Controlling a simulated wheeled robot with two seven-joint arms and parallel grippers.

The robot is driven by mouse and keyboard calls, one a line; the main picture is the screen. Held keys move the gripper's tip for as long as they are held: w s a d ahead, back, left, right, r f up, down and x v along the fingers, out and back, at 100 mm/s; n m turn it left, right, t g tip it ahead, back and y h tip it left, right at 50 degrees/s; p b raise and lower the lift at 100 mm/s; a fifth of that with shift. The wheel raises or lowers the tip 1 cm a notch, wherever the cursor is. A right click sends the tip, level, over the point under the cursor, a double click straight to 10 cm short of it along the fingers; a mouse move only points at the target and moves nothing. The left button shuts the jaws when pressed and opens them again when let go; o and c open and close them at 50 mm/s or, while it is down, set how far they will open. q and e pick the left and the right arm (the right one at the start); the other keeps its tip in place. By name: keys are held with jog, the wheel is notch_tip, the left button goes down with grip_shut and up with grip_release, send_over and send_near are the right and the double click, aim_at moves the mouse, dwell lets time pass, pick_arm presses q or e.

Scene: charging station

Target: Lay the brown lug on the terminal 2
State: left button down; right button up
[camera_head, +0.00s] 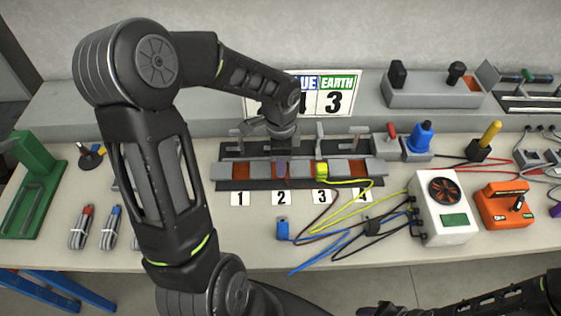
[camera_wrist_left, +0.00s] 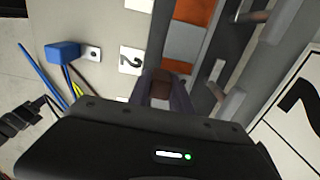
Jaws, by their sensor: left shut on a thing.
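My left gripper (camera_head: 282,170) is over the terminal block (camera_head: 233,184), in line with the label 2 (camera_head: 282,198). In the left wrist view the gripper (camera_wrist_left: 163,88) is shut on the brown lug (camera_wrist_left: 160,91), held between its fingertips at the orange terminal 2. The label 2 (camera_wrist_left: 130,60) is just beside it. In the head view the fingers hide most of the lug. I cannot tell whether it touches the terminal. My right arm shows at the lower right; its gripper end (camera_head: 380,309) is dark and cut off by the frame.
A yellow lug (camera_head: 321,171) sits on the block at terminal 3. A blue lug (camera_head: 283,229) and a black lug (camera_head: 373,226) lie on the table in front, with wires to the white charger box (camera_head: 443,207). Grey lever clamps (camera_head: 319,145) stand behind the block.

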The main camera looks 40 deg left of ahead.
pick_arm(q)
jog(key=shift+f+b, duration=1.3)
jog(key=shift+f, duration=0.4)
jog(key=c, duration=1.1)
grip_release()
jog(key=shift+r, duration=0.25)
notch_tip(320, 180, up, 7)
jog(key=shift+r, duration=0.2)
